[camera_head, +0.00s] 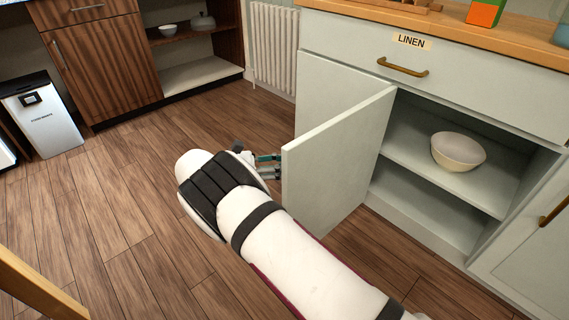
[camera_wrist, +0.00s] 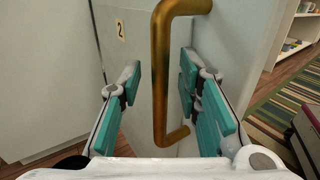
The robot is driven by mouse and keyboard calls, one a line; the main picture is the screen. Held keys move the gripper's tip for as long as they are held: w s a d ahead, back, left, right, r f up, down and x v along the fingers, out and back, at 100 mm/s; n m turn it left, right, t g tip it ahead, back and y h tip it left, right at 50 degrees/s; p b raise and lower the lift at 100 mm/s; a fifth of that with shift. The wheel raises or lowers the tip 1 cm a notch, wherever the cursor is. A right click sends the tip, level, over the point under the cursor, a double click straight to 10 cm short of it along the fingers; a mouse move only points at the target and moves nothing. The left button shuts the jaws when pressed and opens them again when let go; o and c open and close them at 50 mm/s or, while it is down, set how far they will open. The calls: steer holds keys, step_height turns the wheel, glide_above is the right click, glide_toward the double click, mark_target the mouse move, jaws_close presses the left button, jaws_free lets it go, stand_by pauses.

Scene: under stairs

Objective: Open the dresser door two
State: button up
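The pale grey dresser (camera_head: 315,22) stands at the right in the head view. One of its doors (camera_head: 340,150) is swung partly open, showing two shelf levels inside. In the wrist view this door (camera_wrist: 140,60) bears a label "2" (camera_wrist: 120,30) and a brass handle (camera_wrist: 159,75). My gripper (camera_head: 272,165) is at the door's outer face, its tips partly hidden by the door in the head view. In the wrist view my gripper (camera_wrist: 162,95) has its teal fingers apart, one on each side of the handle, with visible gaps.
A cream bowl (camera_head: 458,151) sits on the shelf inside. A drawer labelled LINEN (camera_head: 412,42) is shut above. Another door with a brass handle (camera_head: 555,209) is at the right edge. A white bin (camera_head: 42,115) stands far left. The wooden floor (camera_head: 130,220) left of my arm is clear.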

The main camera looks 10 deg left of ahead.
steer(key=shift+a, duration=0.15)
steer(key=v, duration=0.7)
steer(key=shift+s+a, duration=0.1)
stand_by(0.6)
